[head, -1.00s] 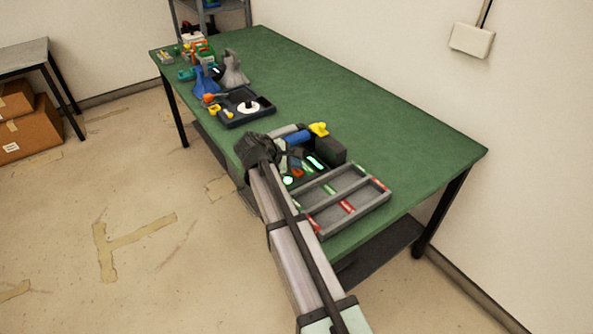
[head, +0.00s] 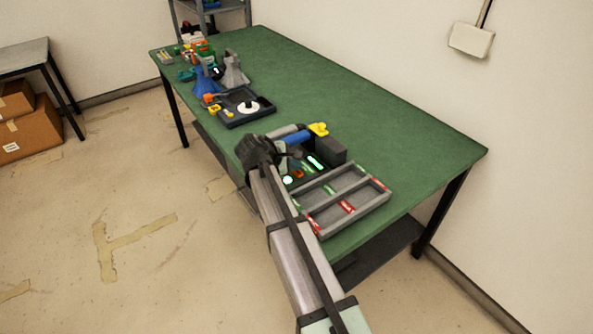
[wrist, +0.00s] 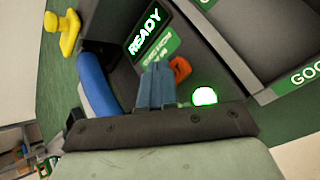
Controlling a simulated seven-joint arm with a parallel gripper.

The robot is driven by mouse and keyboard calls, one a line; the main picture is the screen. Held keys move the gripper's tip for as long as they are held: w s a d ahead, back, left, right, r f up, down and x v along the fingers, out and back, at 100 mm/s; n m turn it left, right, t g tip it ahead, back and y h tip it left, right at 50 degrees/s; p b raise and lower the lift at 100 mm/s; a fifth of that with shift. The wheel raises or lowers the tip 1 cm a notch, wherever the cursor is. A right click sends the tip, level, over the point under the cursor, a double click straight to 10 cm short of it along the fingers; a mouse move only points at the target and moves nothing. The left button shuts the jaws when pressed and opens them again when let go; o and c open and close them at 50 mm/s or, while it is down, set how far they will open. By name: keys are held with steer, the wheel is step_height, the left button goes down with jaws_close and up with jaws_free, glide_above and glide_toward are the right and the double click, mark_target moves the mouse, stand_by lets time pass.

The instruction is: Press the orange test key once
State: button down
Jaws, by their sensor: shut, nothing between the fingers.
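The orange test key (wrist: 181,68) shows in the wrist view on the dark face of a phone unit (wrist: 128,78), just right of my fingertips. In the head view the orange key (head: 298,174) is small and beside my gripper. My gripper (wrist: 157,66) has its two blue-grey fingers together, with nothing between them. The fingertips overlap the panel just left of the key; I cannot tell whether they touch it. A screen (wrist: 145,33) reads READY, above a green label (wrist: 158,48).
A blue handset (wrist: 93,85) lies along the unit's left side, near a yellow piece (wrist: 62,33). A grey divided tray (head: 345,205) with labels adjoins the unit. Other items stand at the table's far left end. The green table's right part (head: 390,120) is clear.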

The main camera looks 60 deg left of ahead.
mark_target(295, 172)
steer(key=shift+f, duration=0.2)
steer(key=shift+r, duration=0.15)
stand_by(0.5)
steer(key=shift+r, duration=0.75)
steer(key=shift+r, duration=2.5)
